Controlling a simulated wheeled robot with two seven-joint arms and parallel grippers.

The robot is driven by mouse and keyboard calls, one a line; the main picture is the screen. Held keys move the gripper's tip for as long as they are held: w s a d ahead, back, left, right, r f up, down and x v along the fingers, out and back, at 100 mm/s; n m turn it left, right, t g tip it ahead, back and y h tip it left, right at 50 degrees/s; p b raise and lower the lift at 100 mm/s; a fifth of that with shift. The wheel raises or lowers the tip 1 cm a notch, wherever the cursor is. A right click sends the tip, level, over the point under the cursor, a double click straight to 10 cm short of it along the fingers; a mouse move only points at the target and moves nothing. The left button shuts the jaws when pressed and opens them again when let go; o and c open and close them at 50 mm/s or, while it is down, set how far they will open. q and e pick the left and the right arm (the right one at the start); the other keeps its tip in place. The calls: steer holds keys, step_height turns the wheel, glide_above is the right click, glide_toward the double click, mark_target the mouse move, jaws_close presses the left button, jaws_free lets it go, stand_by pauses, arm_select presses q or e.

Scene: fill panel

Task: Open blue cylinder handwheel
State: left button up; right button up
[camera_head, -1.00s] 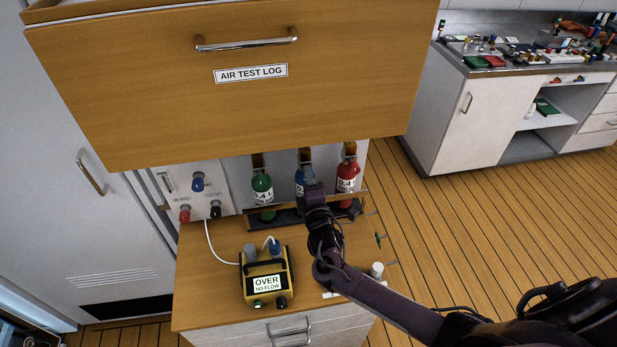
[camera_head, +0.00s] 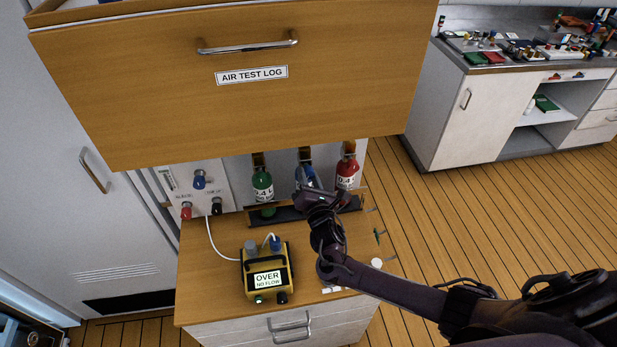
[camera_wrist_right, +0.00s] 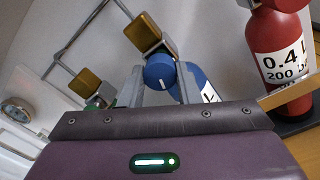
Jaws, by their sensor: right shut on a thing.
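The blue cylinder (camera_head: 305,173) stands in the rack between the green cylinder (camera_head: 263,184) and the red cylinder (camera_head: 347,170), mostly hidden behind my right gripper (camera_head: 309,187). In the right wrist view its blue handwheel (camera_wrist_right: 159,71) with a white mark sits between the two grey fingers of my right gripper (camera_wrist_right: 161,88), which is shut on it. Brass and metal fittings (camera_wrist_right: 150,35) are just beyond the handwheel. The blue cylinder's body (camera_wrist_right: 197,84) and part of its label show behind the right finger. My left gripper is not in view.
The wooden AIR TEST LOG drawer (camera_head: 235,90) juts out above the cylinders. A yellow meter (camera_head: 266,272) reading OVER, NO FLOW stands on the wooden counter (camera_head: 215,265) in front. The red cylinder (camera_wrist_right: 281,60) is close on the right in the wrist view.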

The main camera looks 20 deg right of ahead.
steer(key=n, duration=0.5)
steer(key=shift+s+f+n, duration=0.1)
steer(key=shift+f+n, duration=0.1)
steer(key=shift+n, duration=0.1)
steer(key=n, duration=0.4)
steer(key=shift+d+n+g, duration=0.1)
steer(key=shift+n+g, duration=0.2)
steer(key=shift+n, duration=0.1)
steer(key=o, duration=1)
steer(key=shift+r, duration=0.1)
steer(key=shift+c, duration=0.2)
